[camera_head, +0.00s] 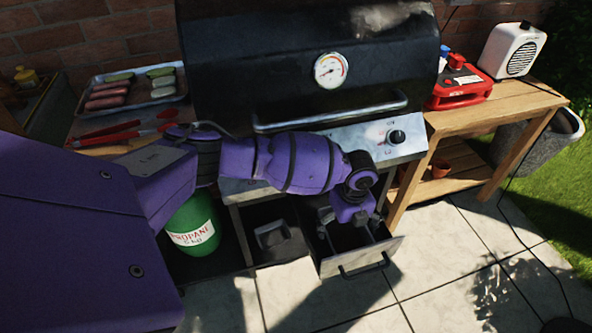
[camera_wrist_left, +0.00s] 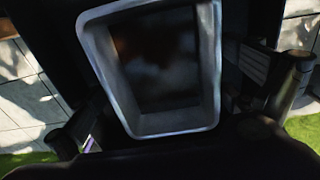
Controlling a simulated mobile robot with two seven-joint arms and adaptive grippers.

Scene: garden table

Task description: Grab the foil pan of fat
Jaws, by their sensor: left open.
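The foil pan (camera_wrist_left: 213,70) fills the middle of the left wrist view. It has a pale grey rim and sloping walls, with a dark, brownish inside. My left gripper (camera_head: 347,228) points down over the open drawer (camera_head: 383,250) under the grill. Its two fingers (camera_wrist_left: 180,110) are spread, one on each side of the pan in the wrist view. I cannot tell whether either finger touches the rim. In the head view the pan is largely hidden by the gripper and drawer shadow. My right gripper is out of view.
The black grill (camera_head: 310,65) stands behind my arm. A green propane tank (camera_head: 194,226) and a grey item (camera_head: 271,234) are left of the drawer. A wooden side table (camera_head: 490,108) stands close on the right, bearing a red device (camera_head: 462,84). Paving in front is clear.

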